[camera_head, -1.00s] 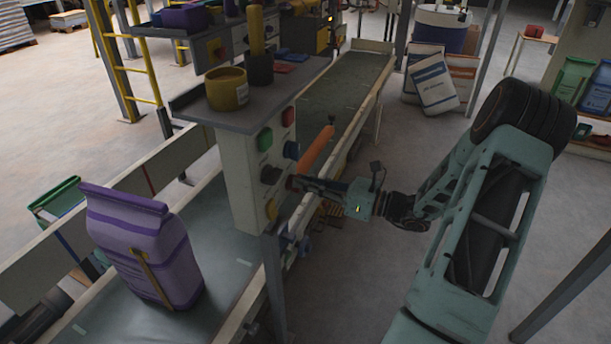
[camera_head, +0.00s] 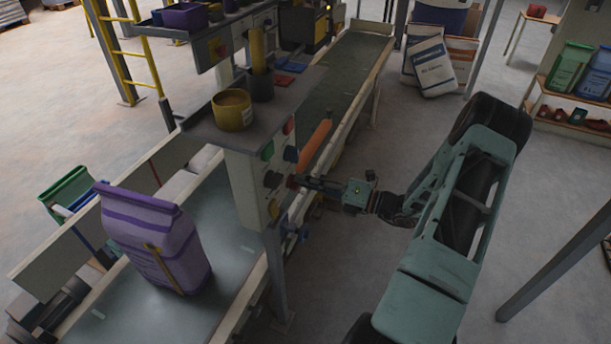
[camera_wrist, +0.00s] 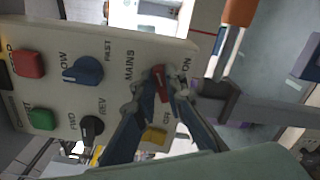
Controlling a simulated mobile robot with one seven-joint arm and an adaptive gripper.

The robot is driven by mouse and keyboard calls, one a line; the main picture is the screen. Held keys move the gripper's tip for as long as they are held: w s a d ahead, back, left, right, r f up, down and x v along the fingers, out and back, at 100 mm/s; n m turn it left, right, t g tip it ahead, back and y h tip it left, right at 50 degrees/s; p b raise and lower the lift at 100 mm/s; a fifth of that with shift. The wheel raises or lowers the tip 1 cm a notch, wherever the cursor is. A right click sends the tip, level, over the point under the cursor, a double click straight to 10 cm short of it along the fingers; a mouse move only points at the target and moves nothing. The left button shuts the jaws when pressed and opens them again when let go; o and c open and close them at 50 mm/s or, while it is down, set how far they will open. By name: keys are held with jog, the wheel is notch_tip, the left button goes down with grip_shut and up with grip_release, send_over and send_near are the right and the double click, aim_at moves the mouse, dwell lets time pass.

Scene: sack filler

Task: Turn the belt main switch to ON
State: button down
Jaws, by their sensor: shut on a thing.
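The control panel (camera_head: 243,185) stands beside the belt, and its face shows rotated in the wrist view (camera_wrist: 110,42). A red switch handle (camera_wrist: 160,84) sits between the labels MAINS and ON. My gripper (camera_wrist: 159,88) has its two fingers closed around this red handle, one on each side. The fingers hide part of the switch base and its other markings, so I cannot tell its setting. In the head view my gripper (camera_head: 297,181) reaches the panel from the right, and the red switch cannot be made out there.
The panel also carries a red button (camera_wrist: 28,64), a green button (camera_wrist: 41,119), a blue knob (camera_wrist: 84,71), a black knob (camera_wrist: 91,128) and a yellow part (camera_wrist: 154,135) close by the fingers. A purple sack (camera_head: 157,238) stands on the belt (camera_head: 222,293).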

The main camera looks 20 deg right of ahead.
jog(key=m, duration=0.1)
jog(key=m+p, duration=0.1)
jog(key=m, duration=0.2)
jog(key=shift+f+m+p, duration=0.25)
jog(key=shift+m+p, duration=0.05)
jog(key=shift+m, duration=0.1)
dwell(0.4)
jog(key=c, duration=2)
grip_release()
jog(key=shift+d, duration=0.1)
jog(key=v, duration=1.2)
